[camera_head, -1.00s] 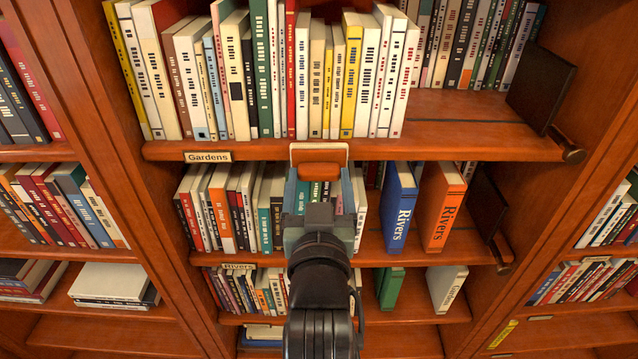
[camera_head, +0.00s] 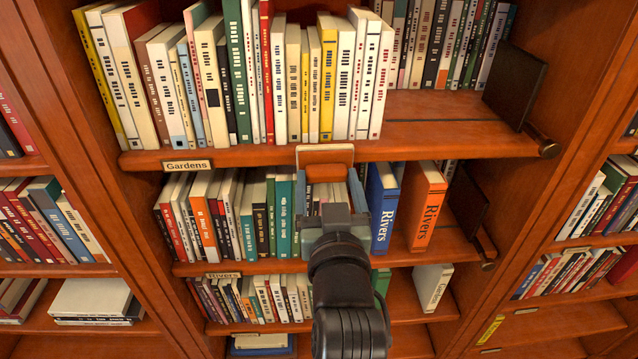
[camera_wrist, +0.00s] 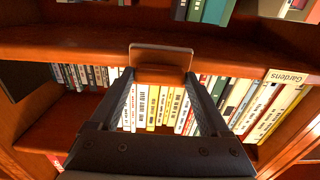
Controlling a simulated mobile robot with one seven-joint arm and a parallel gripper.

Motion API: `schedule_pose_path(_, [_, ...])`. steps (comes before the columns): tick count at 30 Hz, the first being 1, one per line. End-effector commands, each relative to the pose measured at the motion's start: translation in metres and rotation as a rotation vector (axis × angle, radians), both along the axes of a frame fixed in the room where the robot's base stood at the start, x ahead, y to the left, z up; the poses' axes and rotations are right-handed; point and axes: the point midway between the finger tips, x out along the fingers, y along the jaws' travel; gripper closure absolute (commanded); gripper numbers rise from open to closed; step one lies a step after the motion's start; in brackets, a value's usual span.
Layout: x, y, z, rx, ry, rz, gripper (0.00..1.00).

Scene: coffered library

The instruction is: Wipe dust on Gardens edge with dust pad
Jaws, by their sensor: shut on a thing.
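The Gardens shelf edge (camera_head: 245,155) is the reddish-brown front lip of the upper shelf, with a "Gardens" label (camera_head: 187,165) at its left. The dust pad (camera_head: 325,154) has a pale face plate and an orange-brown grip. My gripper (camera_head: 328,180) is shut on the grip, with a finger on either side. The pad is at the edge, right of the label; contact cannot be told. In the wrist view the pad (camera_wrist: 161,57) shows between my fingertips, against the edge (camera_wrist: 80,50); the label (camera_wrist: 287,76) is at the right. I cannot make out any dust.
Books (camera_head: 290,75) stand above the edge, with a dark bookend (camera_head: 515,85) and a rod end (camera_head: 549,149) at the right. Below, a blue Rivers book (camera_head: 382,205) and an orange Rivers book (camera_head: 424,205) stand close to my gripper's right.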

Motion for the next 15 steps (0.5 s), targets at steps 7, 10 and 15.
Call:
schedule_pose_path(7, [0.003, 0.012, 0.001, 0.0, 0.002, 0.003, 0.64])
schedule_pose_path(10, [0.004, 0.022, 0.001, 0.0, 0.002, 0.005, 0.64])
schedule_pose_path(15, [0.005, 0.037, 0.001, 0.001, 0.002, 0.006, 0.64])
